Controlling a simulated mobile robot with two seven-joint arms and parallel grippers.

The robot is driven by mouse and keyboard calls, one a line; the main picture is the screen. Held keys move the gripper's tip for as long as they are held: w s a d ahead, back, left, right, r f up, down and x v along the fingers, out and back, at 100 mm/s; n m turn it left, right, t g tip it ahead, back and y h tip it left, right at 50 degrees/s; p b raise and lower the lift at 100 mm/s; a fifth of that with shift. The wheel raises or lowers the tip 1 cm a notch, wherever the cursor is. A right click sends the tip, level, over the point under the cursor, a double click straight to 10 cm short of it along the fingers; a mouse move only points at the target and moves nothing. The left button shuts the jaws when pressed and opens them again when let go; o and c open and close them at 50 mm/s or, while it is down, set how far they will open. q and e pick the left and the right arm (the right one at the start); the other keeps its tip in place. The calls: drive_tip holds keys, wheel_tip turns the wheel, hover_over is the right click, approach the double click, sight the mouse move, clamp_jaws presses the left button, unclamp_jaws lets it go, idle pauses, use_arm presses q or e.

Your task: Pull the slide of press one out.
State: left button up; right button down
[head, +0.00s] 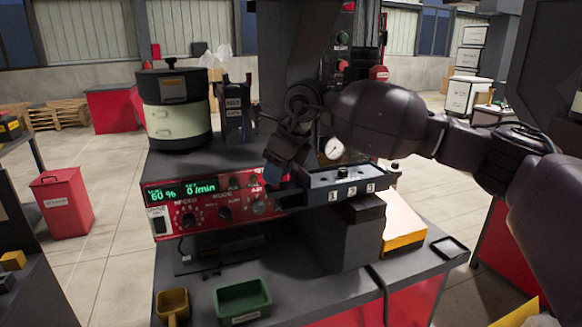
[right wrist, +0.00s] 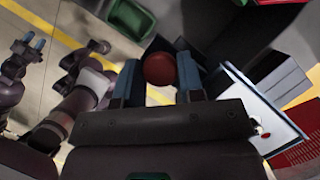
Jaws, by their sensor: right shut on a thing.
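The press (head: 345,240) stands at the table's right side. A dark block marked 1, 2, 3 (head: 350,188) sits on it, with a dark slide part (head: 292,199) at its left end. My right gripper (head: 274,176) reaches down to that end. In the right wrist view its blue fingers (right wrist: 158,80) are shut on a round red knob (right wrist: 158,68). The knob is hidden behind the gripper in the head view. My left gripper (right wrist: 34,42) shows small in the right wrist view, away from the press; its opening is too small to judge.
A red control box (head: 215,203) with a green display stands left of the press. Behind it is a round bowl feeder (head: 177,110). A green tray (head: 242,301) and a yellow bin (head: 173,303) are in front. A yellow-and-white box (head: 402,222) stands right of the press.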

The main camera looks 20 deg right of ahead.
drive_tip(key=a+p, duration=0.1)
drive_tip(key=a, duration=2)
drive_tip(key=shift+s, duration=0.45)
drive_tip(key=shift+a+r, duration=0.1)
drive_tip(key=shift+r, duration=0.05)
drive_tip(key=c, duration=1.2)
unclamp_jaws()
drive_tip(key=o, duration=0.4)
drive_tip(key=shift+a, duration=0.25)
drive_tip(key=shift+o, duration=0.2)
drive_tip(key=shift+d, duration=0.15)
drive_tip(key=p+v, duration=0.1)
drive_tip(key=v, duration=0.9)
drive_tip(key=shift+d+r, duration=0.2)
drive_tip(key=shift+r, duration=0.05)
